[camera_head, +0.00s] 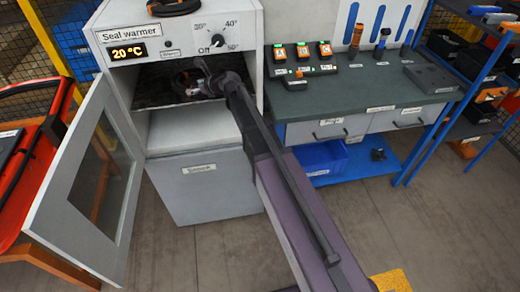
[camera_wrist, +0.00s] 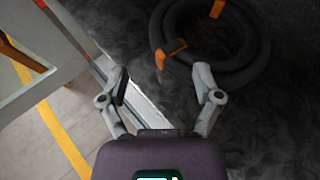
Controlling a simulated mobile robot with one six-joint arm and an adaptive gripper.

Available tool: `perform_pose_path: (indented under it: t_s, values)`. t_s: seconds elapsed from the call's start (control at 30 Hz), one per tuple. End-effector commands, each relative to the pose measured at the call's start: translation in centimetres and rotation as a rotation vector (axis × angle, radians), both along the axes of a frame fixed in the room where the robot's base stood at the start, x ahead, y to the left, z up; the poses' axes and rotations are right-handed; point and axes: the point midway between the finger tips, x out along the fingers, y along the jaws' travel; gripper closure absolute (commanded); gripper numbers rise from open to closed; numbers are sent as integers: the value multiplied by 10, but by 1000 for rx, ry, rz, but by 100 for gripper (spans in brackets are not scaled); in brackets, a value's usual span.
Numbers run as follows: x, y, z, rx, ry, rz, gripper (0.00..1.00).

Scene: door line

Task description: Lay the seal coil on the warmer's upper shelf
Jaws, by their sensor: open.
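The seal coil (camera_wrist: 257,45) is a dark ring of thick tube with orange ties. In the wrist view it lies on a dark speckled shelf (camera_wrist: 290,130), beyond my fingers and toward the right. My gripper (camera_wrist: 162,84) is open, with nothing between its fingers. The right fingertip overlaps the coil's near edge in the picture; I cannot tell if they touch. In the head view my gripper (camera_head: 196,86) reaches into the open chamber of the seal warmer (camera_head: 250,55). There the coil is small and partly hidden by my gripper.
The warmer's door (camera_head: 60,200) stands open at the left, near my gripper's left side in the wrist view. A dark ring-shaped item (camera_head: 175,6) lies on top of the warmer. A workbench (camera_head: 375,90) with several small devices stands right. Floor in front is clear.

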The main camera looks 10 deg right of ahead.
Motion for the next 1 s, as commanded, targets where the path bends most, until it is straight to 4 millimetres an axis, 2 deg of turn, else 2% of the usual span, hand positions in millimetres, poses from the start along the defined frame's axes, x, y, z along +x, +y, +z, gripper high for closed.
perform_pose_path:
  t_s: [0.17, 0.37, 0.7, 1.0]
  values:
    - [-25, -10, -12, -160, -62, 99, 17]
    - [-71, -32, -36, -468, -174, 319, 17]
    - [-157, -84, -75, -953, -334, 813, 17]
    - [-237, -137, -100, -1238, -423, 1328, 17]
